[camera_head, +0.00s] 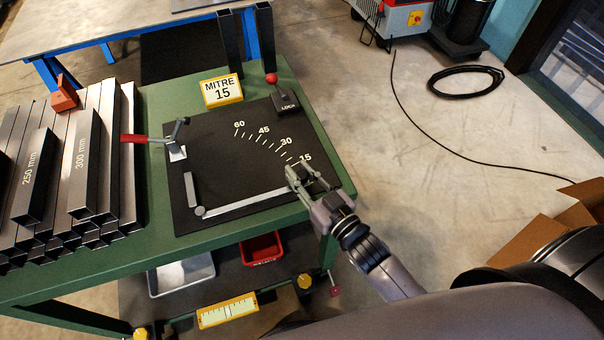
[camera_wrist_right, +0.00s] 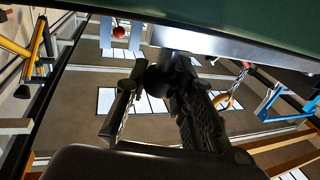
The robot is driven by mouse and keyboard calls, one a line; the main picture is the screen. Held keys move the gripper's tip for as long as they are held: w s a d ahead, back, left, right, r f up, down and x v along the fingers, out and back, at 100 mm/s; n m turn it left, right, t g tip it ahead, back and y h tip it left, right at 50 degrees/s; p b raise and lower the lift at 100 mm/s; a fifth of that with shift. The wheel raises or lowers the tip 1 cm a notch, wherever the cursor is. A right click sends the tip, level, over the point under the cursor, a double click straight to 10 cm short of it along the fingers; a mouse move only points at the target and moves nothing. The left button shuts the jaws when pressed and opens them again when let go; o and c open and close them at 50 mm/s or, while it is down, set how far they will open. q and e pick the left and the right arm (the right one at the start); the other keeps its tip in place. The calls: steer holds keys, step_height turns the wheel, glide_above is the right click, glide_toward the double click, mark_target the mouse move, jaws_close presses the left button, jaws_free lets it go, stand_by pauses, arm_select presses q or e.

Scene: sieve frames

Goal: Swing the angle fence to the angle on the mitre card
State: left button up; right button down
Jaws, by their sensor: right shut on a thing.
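The mitre card (camera_head: 222,91) is yellow and white and reads "MITRE 15". The angle fence (camera_head: 250,201) is a pale bar on the black plate (camera_head: 215,165), running from a round pivot (camera_head: 200,212) at the lower left to my right gripper. My right gripper (camera_head: 308,178) is shut on a dark knob at the fence's outer end, close to the 15 mark (camera_head: 305,159). The knob (camera_wrist_right: 160,78) shows between the fingers in the wrist view. The fingers partly hide the fence's end, so I cannot tell its exact angle. My left gripper is not in view.
A lock lever with a red ball (camera_head: 271,78) stands at the plate's back right. A red-handled clamp (camera_head: 135,138) is at its left. Steel tubes (camera_head: 87,165) are stacked on the left of the green bench (camera_head: 165,250). Marks for 30, 45 and 60 arc across the plate.

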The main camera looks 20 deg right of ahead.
steer(key=shift+w+a+n+g+y, duration=0.15)
steer(key=shift+w+n+g+y, duration=0.25)
steer(key=shift+w+n+y, duration=0.55)
steer(key=shift+w+m, duration=0.35)
steer(key=shift+w, duration=0.05)
steer(key=c, duration=1.3)
jaws_free()
steer(key=shift+c, duration=0.2)
steer(key=v, duration=1.2)
